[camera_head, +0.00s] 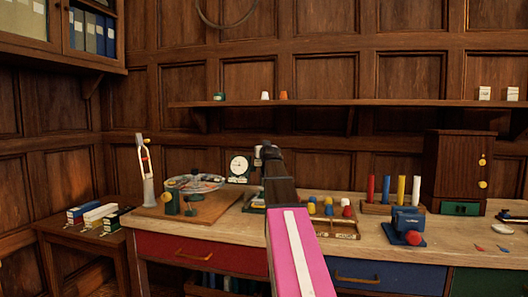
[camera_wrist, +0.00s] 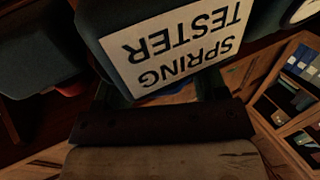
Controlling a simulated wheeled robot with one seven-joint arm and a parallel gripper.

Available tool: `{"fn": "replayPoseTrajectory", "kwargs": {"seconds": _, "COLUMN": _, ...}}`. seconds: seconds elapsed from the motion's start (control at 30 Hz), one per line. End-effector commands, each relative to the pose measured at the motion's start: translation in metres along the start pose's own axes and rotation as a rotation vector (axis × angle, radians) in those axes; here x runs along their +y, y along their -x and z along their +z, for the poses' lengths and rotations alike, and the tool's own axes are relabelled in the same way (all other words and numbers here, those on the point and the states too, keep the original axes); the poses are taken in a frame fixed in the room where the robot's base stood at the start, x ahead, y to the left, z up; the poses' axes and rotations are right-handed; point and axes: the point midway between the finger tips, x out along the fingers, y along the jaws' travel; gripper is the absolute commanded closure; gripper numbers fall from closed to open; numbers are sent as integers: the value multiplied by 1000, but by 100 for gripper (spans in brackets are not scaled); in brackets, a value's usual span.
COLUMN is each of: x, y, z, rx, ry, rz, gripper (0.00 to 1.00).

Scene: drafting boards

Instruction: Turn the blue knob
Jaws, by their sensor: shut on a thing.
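My gripper (camera_head: 266,150) reaches over the back of the bench, beside a white-faced dial (camera_head: 239,165). In the wrist view my gripper (camera_wrist: 160,95) has its two fingers close against the dark spring tester (camera_wrist: 90,12), whose white label (camera_wrist: 180,45) reads upside down. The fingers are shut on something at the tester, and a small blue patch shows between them. The blue knob is not clearly visible; its shape and angle are hidden by the tester and my gripper. My forearm covers part of the bench in the head view.
Coloured knobs (camera_head: 328,207) stand on a wooden tray right of my arm. Farther right are coloured posts (camera_head: 402,188), a blue vise (camera_head: 407,222) and a wooden cabinet (camera_head: 458,170). A round apparatus (camera_head: 194,182) stands left. A shelf (camera_head: 380,103) runs along the wall above.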

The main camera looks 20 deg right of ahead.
Motion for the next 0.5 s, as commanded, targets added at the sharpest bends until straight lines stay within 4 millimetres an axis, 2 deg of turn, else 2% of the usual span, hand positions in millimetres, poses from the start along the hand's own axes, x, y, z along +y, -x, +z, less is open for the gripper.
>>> {"fn": "replayPoseTrajectory", "kwargs": {"seconds": 0.23, "x": 0, "y": 0, "z": 1, "rx": -3, "ry": -1, "rz": -1, "gripper": 58}}
{"fn": "replayPoseTrajectory", "kwargs": {"seconds": 0.27, "x": 0, "y": 0, "z": 1, "rx": -3, "ry": -1, "rz": -1, "gripper": 25}}
{"fn": "replayPoseTrajectory", "kwargs": {"seconds": 0.3, "x": 0, "y": 0, "z": 1, "rx": -3, "ry": -1, "rz": -1, "gripper": 12}}
{"fn": "replayPoseTrajectory", "kwargs": {"seconds": 0.33, "x": 0, "y": 0, "z": 1, "rx": -3, "ry": -1, "rz": -1, "gripper": 9}}
{"fn": "replayPoseTrajectory", "kwargs": {"seconds": 0.5, "x": 0, "y": 0, "z": 0, "rx": -2, "ry": -1, "rz": -1, "gripper": 9}}
